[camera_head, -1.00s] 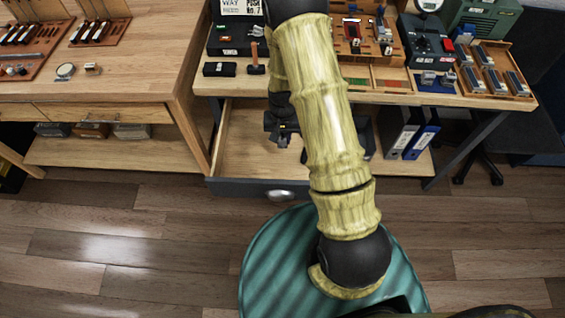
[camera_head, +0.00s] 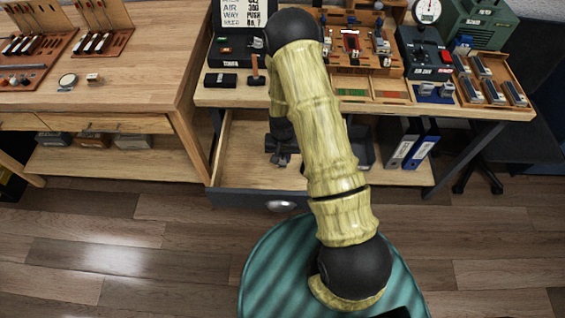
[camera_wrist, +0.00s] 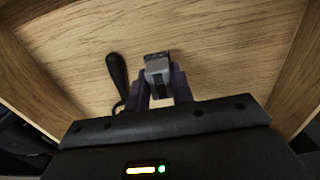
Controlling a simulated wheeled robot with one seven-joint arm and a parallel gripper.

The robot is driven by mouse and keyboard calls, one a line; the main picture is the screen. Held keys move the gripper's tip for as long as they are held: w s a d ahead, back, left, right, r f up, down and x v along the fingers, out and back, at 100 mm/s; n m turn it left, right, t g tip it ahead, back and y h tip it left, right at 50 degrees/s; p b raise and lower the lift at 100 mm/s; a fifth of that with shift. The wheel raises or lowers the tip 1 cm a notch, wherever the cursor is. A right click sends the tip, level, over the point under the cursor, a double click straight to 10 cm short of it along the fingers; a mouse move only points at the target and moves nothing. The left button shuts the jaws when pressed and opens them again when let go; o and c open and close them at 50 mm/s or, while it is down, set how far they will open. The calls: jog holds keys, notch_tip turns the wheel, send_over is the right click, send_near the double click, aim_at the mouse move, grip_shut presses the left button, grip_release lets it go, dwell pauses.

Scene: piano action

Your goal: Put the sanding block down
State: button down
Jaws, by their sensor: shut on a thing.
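My gripper (camera_wrist: 160,95) is shut on the sanding block (camera_wrist: 157,66), a small grey block with a dark face, in the wrist view. The block sits between the fingertips, over the bare wooden floor of an open drawer (camera_wrist: 225,45). I cannot tell whether it touches the drawer floor. In the head view my gripper (camera_head: 283,157) reaches down into the same drawer (camera_head: 235,150), and the block is too small or hidden there to make out.
A black-handled tool (camera_wrist: 117,75) lies in the drawer to the left of the block. Drawer walls stand close on both sides. Binders (camera_head: 412,145) stand at right.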

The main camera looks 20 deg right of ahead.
aim_at(283, 163)
jog(key=shift+f, duration=2.05)
jog(key=shift+f, duration=0.15)
jog(key=c, duration=1.2)
grip_release()
notch_tip(283, 163, up, 11)
jog(key=shift+d+r, duration=0.1)
jog(key=shift+r, duration=0.55)
